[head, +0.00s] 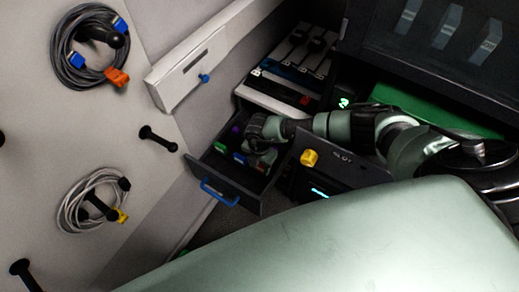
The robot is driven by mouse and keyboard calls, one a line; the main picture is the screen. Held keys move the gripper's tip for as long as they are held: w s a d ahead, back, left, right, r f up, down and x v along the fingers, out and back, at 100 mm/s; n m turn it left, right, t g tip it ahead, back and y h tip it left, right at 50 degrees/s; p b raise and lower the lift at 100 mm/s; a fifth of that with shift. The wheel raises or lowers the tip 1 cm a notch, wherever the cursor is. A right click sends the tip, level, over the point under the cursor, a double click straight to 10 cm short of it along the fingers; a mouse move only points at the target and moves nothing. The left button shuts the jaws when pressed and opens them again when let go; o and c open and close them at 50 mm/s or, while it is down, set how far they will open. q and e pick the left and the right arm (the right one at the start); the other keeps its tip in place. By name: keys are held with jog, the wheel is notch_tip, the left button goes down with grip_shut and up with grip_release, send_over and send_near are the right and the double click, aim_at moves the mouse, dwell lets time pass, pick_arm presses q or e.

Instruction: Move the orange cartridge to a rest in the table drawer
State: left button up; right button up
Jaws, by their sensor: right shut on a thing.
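The table drawer (231,187) is pulled open, with a blue handle (219,194) on its front. In it I see a green cartridge (221,148), a purple thing (237,128) and a blue thing (240,158). My right gripper (260,152) reaches down into the drawer from the right, beside them. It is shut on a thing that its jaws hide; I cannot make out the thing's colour. I cannot pick out the orange cartridge for sure. My left gripper is not in view.
A white tray (270,101) with dark and white slots stands behind the drawer. A dark box with a yellow knob (309,158) is close to its right. A white panel (187,79) rises at the left. Cable coils (79,64) hang on wall pegs. A green mat (430,108) lies at the right.

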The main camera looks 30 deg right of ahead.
jog(key=shift+s+a+f, duration=0.4)
jog(key=shift+s+f, duration=0.35)
jog(key=shift+f, duration=0.1)
jog(key=shift+s+g+b, duration=0.1)
jog(key=shift+g+b, duration=0.2)
jog(key=shift+a+r+p, duration=0.15)
jog(key=shift+r+p, duration=0.25)
jog(key=shift+p, duration=0.45)
jog(key=shift+s+a+r+p, duration=0.15)
jog(key=shift+r+p, duration=0.1)
jog(key=shift+p, duration=0.1)
jog(key=shift+d+r, duration=0.15)
jog(key=shift+d, duration=0.05)
jog(key=shift+r, duration=0.1)
jog(key=shift+w+p, duration=0.2)
jog(key=shift+p, duration=0.25)
jog(key=shift+w+r+p, duration=0.35)
jog(key=shift+r+p, duration=0.15)
jog(key=shift+r, duration=0.2)
dwell(0.4)
